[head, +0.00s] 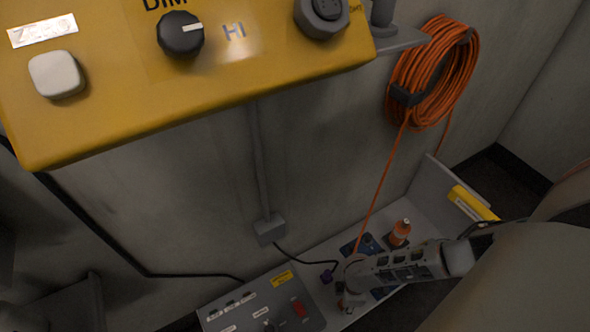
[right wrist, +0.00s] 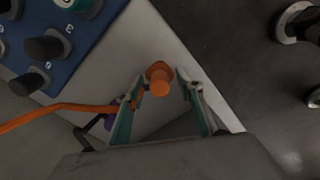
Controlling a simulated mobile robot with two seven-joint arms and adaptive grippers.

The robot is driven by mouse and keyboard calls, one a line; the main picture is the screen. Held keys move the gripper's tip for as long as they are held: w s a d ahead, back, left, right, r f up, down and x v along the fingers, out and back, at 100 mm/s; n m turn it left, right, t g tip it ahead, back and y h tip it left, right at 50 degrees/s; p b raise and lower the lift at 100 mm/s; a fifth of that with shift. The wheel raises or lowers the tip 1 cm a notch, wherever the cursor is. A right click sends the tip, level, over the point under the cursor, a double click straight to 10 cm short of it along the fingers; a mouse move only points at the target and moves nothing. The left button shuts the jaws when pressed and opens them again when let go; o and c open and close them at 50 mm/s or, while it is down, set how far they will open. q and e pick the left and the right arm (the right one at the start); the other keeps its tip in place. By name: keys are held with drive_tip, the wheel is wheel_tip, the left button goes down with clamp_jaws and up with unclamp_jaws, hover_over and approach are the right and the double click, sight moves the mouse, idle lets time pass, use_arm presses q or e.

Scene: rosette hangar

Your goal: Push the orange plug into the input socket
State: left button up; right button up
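My right gripper (head: 349,296) reaches down over the low shelf at the lower right of the head view. In the right wrist view its fingers (right wrist: 161,76) are spread on both sides of the orange plug (right wrist: 160,80), with a narrow gap on each side. The orange cable (right wrist: 60,108) comes in from the left and passes behind the left finger. In the head view the gripper mostly hides the plug. A blue panel (right wrist: 55,40) with black and teal round fittings lies to the upper left. I cannot tell which fitting is the input socket. My left gripper is not in view.
A grey control box (head: 240,308) with a red switch stands left of my right gripper. An orange-and-white bottle (head: 400,232) stands behind my forearm. A cable coil (head: 435,70) hangs on the wall. A yellow panel (head: 120,115) fills the upper left.

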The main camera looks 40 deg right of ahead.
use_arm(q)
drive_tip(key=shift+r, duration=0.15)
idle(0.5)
use_arm(e)
drive_tip(key=shift+c, duration=0.4)
